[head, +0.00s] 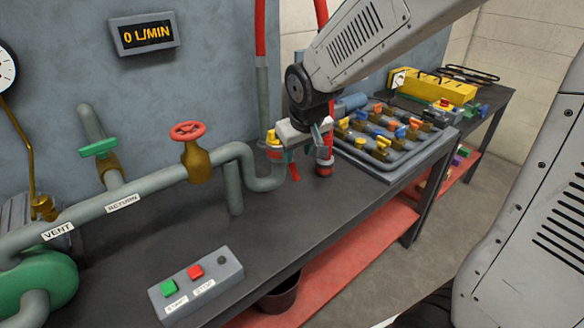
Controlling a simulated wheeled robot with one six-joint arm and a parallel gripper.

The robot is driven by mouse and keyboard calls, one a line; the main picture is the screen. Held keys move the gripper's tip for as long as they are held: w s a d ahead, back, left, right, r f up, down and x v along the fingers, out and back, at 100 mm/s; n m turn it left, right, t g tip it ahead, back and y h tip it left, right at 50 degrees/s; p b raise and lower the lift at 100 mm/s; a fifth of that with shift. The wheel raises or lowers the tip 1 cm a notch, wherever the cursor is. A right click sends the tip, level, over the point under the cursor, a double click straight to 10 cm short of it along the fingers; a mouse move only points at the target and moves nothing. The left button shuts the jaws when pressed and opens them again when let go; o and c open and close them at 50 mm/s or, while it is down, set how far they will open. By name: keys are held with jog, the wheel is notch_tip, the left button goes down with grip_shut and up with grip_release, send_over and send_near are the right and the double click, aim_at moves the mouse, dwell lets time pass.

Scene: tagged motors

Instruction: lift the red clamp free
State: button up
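My gripper (302,140) is over the back of the bench, right by the end of the grey pipe, and points down. Its fingers are small and partly hidden, so I cannot tell whether they are open or shut. A narrow red piece (293,172) shows just below it at the pipe end. A red collar (324,168) sits at the bench on a vertical line just right of it. I cannot tell which of these red parts is the clamp, or whether my gripper touches either.
A grey tray (375,168) of several coloured valves stands to the right, a yellow case (445,88) beyond it. A red-wheeled valve (188,131) and a green-handled valve (99,147) are left. A button box (196,284) sits in front. Bench space (275,222) is clear. The display reads 0 L/MIN.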

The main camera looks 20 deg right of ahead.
aim_at(293, 165)
jog(key=x, duration=0.8)
jog(key=shift+w+a, duration=0.15)
jog(key=shift+w, duration=0.1)
grip_shut()
